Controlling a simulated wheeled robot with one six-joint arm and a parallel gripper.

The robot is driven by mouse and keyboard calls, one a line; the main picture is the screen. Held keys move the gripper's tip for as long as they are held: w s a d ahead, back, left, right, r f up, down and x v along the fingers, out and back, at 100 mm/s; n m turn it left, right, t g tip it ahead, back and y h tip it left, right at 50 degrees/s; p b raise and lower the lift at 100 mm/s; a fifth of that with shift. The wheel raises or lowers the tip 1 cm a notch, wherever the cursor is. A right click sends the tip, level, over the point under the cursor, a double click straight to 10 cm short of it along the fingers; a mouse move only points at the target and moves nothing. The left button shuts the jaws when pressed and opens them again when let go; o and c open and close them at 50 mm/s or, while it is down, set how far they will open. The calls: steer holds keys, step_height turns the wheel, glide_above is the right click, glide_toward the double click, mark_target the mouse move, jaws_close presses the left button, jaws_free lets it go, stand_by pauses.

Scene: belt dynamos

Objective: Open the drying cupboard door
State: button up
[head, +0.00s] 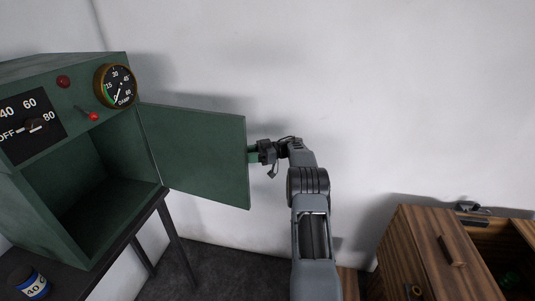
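The green drying cupboard (88,236) stands at the left on a dark table. Its door (195,152) is swung wide open to the right, so the empty-looking inside shows. My gripper (256,154) is at the door's free right edge, with a small green part at its fingertips. The fingers are small and partly hidden, so I cannot tell whether they are closed on that part.
The cupboard front carries a dial gauge (116,86), a red-tipped switch (93,116), a red lamp (63,82) and a rotary knob (37,125). A wooden cabinet (425,245) stands at lower right.

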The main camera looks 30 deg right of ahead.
steer(key=p+v, duration=0.5)
steer(key=v, duration=0.6)
stand_by(0.6)
